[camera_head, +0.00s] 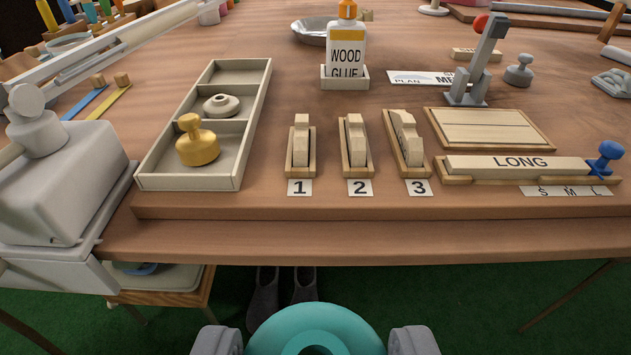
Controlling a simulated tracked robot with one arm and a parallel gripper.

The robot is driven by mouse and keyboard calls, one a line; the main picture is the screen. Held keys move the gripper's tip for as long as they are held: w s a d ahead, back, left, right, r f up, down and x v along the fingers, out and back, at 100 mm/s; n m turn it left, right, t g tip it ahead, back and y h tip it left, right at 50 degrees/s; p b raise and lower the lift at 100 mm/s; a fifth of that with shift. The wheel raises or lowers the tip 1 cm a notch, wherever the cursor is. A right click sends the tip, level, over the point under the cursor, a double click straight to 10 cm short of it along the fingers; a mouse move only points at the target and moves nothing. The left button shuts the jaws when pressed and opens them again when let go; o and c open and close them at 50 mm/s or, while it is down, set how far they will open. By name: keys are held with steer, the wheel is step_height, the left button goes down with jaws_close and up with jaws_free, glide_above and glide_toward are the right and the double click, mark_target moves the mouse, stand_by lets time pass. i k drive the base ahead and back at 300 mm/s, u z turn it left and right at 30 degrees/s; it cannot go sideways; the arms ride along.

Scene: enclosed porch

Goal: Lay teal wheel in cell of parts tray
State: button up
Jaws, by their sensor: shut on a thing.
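The teal wheel (315,330) shows at the bottom centre, cut off by the lower picture edge. My gripper (315,342) is shut on it, with one grey finger on each side. The wheel is in front of the table's near edge, apart from the tray. The parts tray (255,121) is a long beige box on the table, left of centre, with three cells in a row. The near cell holds a yellow knobbed piece (197,142), and the middle cell holds a beige ring-shaped piece (221,106). The far cell (240,77) looks empty.
Numbered wooden holders (357,148) stand right of the tray. A wood glue bottle (346,45) stands behind them. A grey lever with a red knob (474,65) and a LONG block (515,165) are at right. A grey machine (68,180) borders the tray's left side.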

mark_target(239, 80)
steer(key=i, duration=0.85)
